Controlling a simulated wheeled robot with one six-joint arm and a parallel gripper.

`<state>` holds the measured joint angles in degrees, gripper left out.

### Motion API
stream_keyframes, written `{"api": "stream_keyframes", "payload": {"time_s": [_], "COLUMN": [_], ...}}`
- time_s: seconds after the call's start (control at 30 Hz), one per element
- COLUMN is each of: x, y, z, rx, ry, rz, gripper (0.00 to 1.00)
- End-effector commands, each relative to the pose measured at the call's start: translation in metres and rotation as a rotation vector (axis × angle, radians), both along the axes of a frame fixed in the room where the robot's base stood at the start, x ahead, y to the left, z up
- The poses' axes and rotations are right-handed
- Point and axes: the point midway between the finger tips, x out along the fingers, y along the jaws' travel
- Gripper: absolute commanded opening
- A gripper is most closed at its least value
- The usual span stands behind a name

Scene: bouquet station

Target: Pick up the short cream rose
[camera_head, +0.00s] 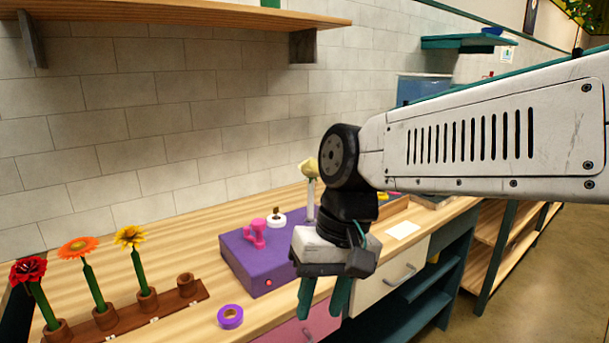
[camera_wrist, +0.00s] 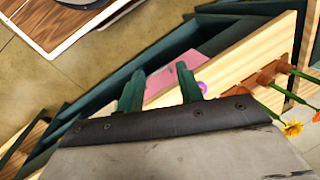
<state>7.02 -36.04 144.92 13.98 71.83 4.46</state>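A cream-coloured bloom (camera_head: 308,168), which looks like the cream rose, shows in the head view at the back of the bench. It stands above a pale upright piece behind the purple box, and my arm partly hides it. I cannot tell how its stem is held. My gripper (camera_head: 321,308) points down in front of the bench's front edge, well apart from the bloom. Its two green fingers are spread with nothing between them, as the wrist view (camera_wrist: 160,84) also shows. The rose is not visible in the wrist view.
A wooden holder (camera_head: 130,316) at left bears red, orange and yellow flowers and one empty cup (camera_head: 187,284). A purple box (camera_head: 262,262) carries a pink item (camera_head: 254,235) and a white roll. A purple tape roll (camera_head: 230,316) lies nearby. A shelf (camera_head: 170,14) hangs above.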

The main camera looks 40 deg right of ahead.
Motion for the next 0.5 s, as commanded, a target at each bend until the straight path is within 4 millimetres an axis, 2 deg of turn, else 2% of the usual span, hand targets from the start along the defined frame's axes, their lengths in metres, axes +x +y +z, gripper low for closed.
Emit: {"api": "stream_keyframes", "payload": {"time_s": [0.17, 0.27, 0.37, 0.4, 0.47, 0.5], "x": [0.062, 0.11, 0.16, 0.179, 0.202, 0.215], "y": [0.015, 0.003, -0.032, -0.052, -0.085, -0.109], "z": [0.002, 0.009, 0.015, 0.017, 0.018, 0.017], "rx": [0.424, 0.681, 0.948, 1.055, 1.21, 1.306], "ry": [0.188, 0.269, 0.333, 0.351, 0.368, 0.376], "rz": [-0.469, -0.744, -1.017, -1.119, -1.258, -1.343], "gripper": [0.36, 0.36, 0.36, 0.36, 0.36, 0.36]}}
